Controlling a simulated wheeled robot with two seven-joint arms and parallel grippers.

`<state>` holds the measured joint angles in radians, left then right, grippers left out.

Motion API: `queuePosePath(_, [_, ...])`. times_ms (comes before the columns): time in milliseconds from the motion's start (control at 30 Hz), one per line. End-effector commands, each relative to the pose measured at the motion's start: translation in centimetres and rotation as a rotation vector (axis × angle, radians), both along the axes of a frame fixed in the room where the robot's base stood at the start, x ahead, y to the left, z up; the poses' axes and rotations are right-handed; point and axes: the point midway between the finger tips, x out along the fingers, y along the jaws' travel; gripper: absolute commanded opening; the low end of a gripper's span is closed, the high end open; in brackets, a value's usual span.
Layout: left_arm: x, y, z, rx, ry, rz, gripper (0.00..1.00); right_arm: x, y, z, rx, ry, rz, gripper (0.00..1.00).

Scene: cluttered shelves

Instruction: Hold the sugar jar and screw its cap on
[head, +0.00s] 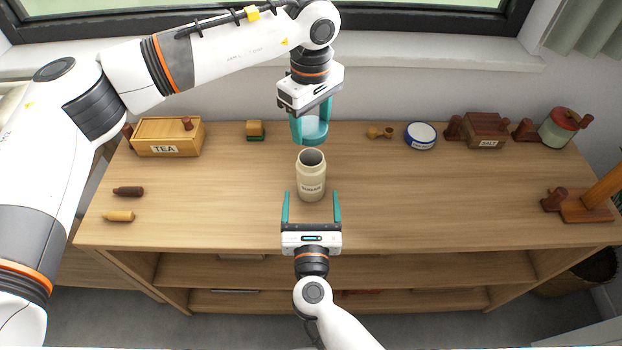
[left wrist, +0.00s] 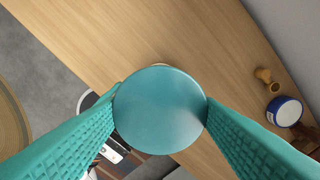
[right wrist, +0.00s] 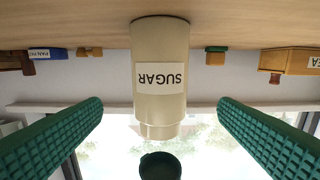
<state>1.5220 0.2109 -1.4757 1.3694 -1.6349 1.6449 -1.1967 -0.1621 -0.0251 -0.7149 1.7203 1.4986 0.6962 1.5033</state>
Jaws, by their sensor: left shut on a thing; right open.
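The cream sugar jar (head: 311,180) stands upright and open-topped in the middle of the wooden counter, its label facing the front. In the right wrist view the jar (right wrist: 160,70) appears upside down between the fingers. My left gripper (head: 312,138) is shut on the round teal cap (left wrist: 160,110) and holds it above and slightly behind the jar. The cap also shows in the right wrist view (right wrist: 160,166), apart from the jar's rim. My right gripper (head: 311,208) is open at the jar's front, its fingers to either side and not touching it.
A TEA box (head: 168,137) stands at the back left, with two small dark and yellow objects in front. A blue-and-white tin (head: 420,135), a SALT box (head: 486,130) and a green jar (head: 558,128) stand at the back right. The counter around the sugar jar is clear.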

Motion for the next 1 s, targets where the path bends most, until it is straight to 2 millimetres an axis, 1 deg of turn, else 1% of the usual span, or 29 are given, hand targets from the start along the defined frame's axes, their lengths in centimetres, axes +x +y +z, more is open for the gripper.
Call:
queuePosePath(33, [0.0, 0.0, 0.0, 0.000, 0.000, 0.000, 0.37, 1.0, 0.0, 0.2, -0.001, -0.005, 0.000, 0.83])
queuePosePath(300, [0.0, 0.0, 0.0, 0.000, 0.000, 0.000, 0.37, 6.3, 0.1, 0.2, -0.001, -0.004, 0.000, 0.83])
queuePosePath(400, [0.0, 0.0, 0.0, 0.000, 0.000, 0.000, 0.37, 7.8, 0.0, 0.2, -0.002, -0.003, 0.000, 0.83])
queuePosePath(500, [0.0, 0.0, 0.0, 0.000, 0.000, 0.000, 0.37, 9.0, 0.1, 0.1, -0.001, -0.002, 0.000, 0.83])
queuePosePath(600, [0.0, 0.0, 0.0, 0.000, 0.000, 0.000, 0.37, 9.7, 0.0, 0.1, -0.001, -0.002, 0.000, 0.83])
queuePosePath(700, [0.0, 0.0, 0.0, 0.000, 0.000, 0.000, 0.37, 10.0, 0.0, 0.0, 0.000, 0.000, 0.000, 0.83])
queuePosePath(967, [0.0, 0.0, 0.0, 0.000, 0.000, 0.000, 0.37, 10.1, 0.0, 0.1, 0.000, -0.001, 0.000, 0.83])
queuePosePath(1000, [0.0, 0.0, 0.0, 0.000, 0.000, 0.000, 0.37, 10.1, 0.0, 0.1, 0.000, -0.001, 0.000, 0.80])
